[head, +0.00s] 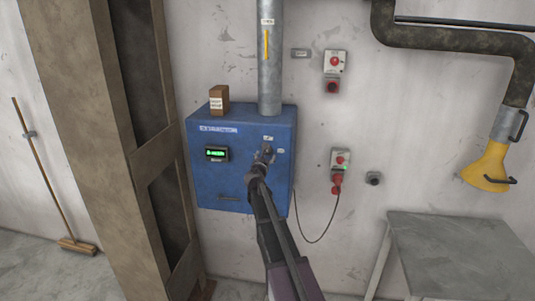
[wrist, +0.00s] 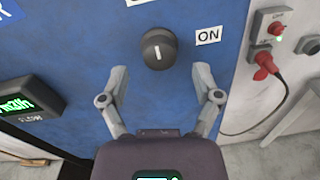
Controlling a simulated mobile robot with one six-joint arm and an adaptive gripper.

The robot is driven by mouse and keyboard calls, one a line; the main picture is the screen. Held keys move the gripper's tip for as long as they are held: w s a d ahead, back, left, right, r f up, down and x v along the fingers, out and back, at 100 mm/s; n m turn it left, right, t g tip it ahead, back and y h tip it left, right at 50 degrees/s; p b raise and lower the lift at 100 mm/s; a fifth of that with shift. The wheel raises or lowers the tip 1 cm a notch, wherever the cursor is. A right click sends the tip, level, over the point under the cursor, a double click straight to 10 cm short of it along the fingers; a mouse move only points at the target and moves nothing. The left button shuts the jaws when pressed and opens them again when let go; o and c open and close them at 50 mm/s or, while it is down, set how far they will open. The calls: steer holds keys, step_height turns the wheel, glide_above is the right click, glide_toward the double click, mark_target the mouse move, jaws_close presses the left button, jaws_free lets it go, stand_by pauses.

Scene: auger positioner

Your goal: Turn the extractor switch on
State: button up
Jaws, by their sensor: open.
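The extractor (head: 232,176) is a blue box on the wall with a label and a green-lit display (head: 216,153). Its switch (wrist: 158,49) is a dark round knob with a white line that stands upright in the wrist view. An ON label (wrist: 208,36) sits to the right of the knob. My gripper (wrist: 160,76) is open and empty, its two fingertips just below the knob, one to each side.
A red plug and socket box (head: 340,163) is on the wall to the right, with a hanging cable. A grey table (head: 455,240) stands at the lower right. A brown beam (head: 85,110) is to the left. A small brown block (head: 219,97) sits on the box.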

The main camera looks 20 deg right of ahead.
mark_target(267, 153)
steer(key=shift+x, duration=1.7)
steer(key=c, duration=1.1)
